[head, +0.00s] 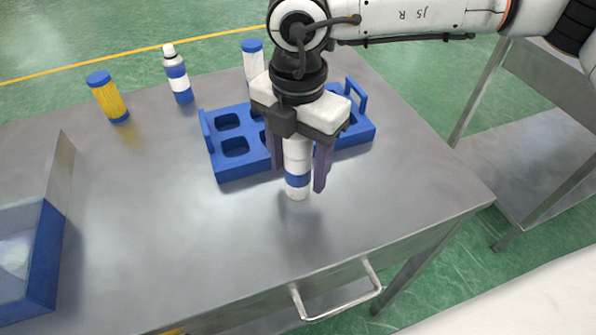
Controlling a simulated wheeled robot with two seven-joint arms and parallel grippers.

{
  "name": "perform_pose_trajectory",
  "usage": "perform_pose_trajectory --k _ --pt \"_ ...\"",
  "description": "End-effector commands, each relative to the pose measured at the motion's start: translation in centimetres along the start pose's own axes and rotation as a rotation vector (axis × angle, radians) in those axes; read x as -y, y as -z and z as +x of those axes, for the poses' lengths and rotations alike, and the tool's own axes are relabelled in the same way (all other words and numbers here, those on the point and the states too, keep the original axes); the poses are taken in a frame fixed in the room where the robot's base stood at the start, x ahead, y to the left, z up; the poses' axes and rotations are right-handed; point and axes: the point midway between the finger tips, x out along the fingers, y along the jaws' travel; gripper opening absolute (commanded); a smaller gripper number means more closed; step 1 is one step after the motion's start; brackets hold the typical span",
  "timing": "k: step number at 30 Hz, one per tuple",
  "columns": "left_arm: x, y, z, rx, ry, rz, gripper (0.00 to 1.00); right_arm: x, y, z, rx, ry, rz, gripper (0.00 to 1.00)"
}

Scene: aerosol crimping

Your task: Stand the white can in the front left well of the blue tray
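The white can (298,153) has a blue band near its lower end and stands upright on the table, in front of the blue tray. My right gripper (300,174) points down over the can with one dark finger on each side of it. The fingers look open, with a narrow gap at the right finger; the can's top is hidden under the gripper. The blue tray (237,172) has several square wells and a raised handle at each end. The wells seen at its left are empty; the arm hides its middle. My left gripper is out of view.
A yellow can with blue ends (109,101), a blue-and-white spray can (179,78) and a white can with a blue lid (252,60) stand behind the tray. A blue-walled bin (45,262) sits at the left edge. The table (180,250) is clear in front.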

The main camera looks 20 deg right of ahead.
Motion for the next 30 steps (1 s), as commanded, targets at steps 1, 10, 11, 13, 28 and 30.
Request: perform_pose_trajectory --k 1,10,11,13,28,30 --pt "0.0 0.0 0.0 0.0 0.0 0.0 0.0 0.0 0.0 0.0 0.0 0.0 0.0 0.5" --pt "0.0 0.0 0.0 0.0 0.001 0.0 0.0 0.0 0.0 -0.1 0.0 0.0 -0.001 0.08" --pt "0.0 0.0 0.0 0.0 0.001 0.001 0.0 0.0 0.0 -0.1 0.0 -0.001 -0.001 0.04" --pt "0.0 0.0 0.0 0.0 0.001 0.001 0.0 0.0 0.0 -0.1 0.0 -0.001 -0.001 0.04" --pt "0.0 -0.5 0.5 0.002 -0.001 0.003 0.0 -0.1 0.0 -6.1 0.001 -0.006 -0.001 0.04" --pt "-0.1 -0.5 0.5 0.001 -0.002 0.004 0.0 -0.1 0.0 -7.4 0.001 -0.004 -0.001 0.04"
